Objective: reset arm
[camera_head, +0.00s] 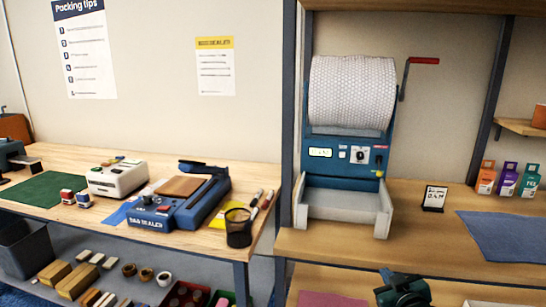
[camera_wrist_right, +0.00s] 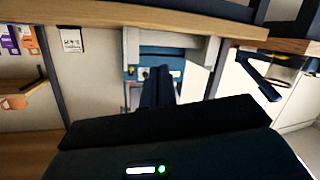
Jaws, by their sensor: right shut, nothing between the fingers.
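My right gripper (camera_head: 403,288) shows at the bottom edge of the head view, in front of the right-hand workbench and below its top. In the right wrist view its two dark fingers (camera_wrist_right: 158,86) stand close together, shut with nothing held. Most of the right arm is cut off by the frame. My left gripper is not in view.
The right bench (camera_head: 410,248) holds a bubble-wrap dispenser (camera_head: 346,155), a small sign (camera_head: 435,198), coloured boxes (camera_head: 507,180) and a blue mat (camera_head: 510,235). The left bench carries a bag sealer (camera_head: 180,200) and pen cup (camera_head: 238,228). Lower shelves hold supplies.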

